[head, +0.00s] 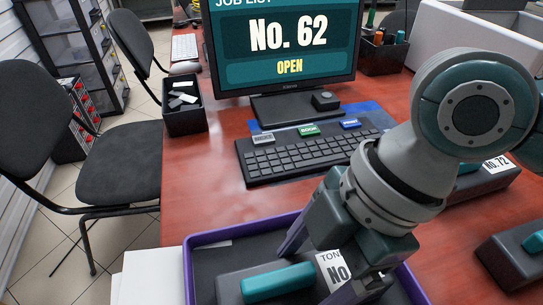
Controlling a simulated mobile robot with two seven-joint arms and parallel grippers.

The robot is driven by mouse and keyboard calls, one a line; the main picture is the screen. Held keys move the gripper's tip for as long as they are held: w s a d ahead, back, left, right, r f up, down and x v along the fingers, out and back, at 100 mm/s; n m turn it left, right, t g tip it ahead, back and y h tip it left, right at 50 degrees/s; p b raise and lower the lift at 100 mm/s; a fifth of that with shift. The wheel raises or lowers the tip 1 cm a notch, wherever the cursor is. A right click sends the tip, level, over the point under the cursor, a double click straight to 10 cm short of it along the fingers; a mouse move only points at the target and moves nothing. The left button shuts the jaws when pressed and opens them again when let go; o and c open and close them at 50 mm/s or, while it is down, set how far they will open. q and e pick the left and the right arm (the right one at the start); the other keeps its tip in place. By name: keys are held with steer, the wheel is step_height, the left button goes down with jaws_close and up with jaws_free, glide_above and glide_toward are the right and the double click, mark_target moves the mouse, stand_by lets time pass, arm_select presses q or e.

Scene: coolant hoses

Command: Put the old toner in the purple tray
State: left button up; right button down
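The purple tray (190,262) is at the bottom middle, cut off by the frame's lower edge. A dark toner cartridge (230,285) with a teal handle and a white label reading "TON" and "No" lies in or just over it. My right gripper (318,268) is over the tray, its fingers apart, one on each side of the cartridge at the label end. Whether they press on it cannot be told. Part of the label is hidden by the gripper. My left gripper is not in view.
Another cartridge (480,184) labelled "No. 72" and a further dark one (515,262) lie at right. A keyboard (305,153) and a monitor (285,45) reading "No. 62 OPEN" stand behind the tray. A black bin (185,118) is at the left desk edge.

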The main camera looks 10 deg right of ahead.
mark_target(319, 289)
jaws_free()
steer(key=shift+f, duration=0.1)
steer(key=shift+r, duration=0.2)
steer(key=p+v, duration=0.3)
steer(key=v, duration=0.9)
steer(key=s+a+f+m+t, duration=0.1)
steer(key=m, duration=0.1)
steer(key=a+f+m+t, duration=0.1)
steer(key=m, duration=0.2)
steer(key=s+a+f+m+t, duration=0.1)
steer(key=m, duration=0.2)
steer(key=shift+s+f, duration=0.2)
steer(key=shift+s, duration=0.15)
steer(key=s+d+f+m+h, duration=0.2)
steer(key=s+d+m+h, duration=0.2)
steer(key=d+m, duration=0.4)
steer(key=shift+s+d+f+m+t, duration=0.15)
steer(key=shift+s+d+m+t, duration=0.15)
steer(key=shift+s+d, duration=0.35)
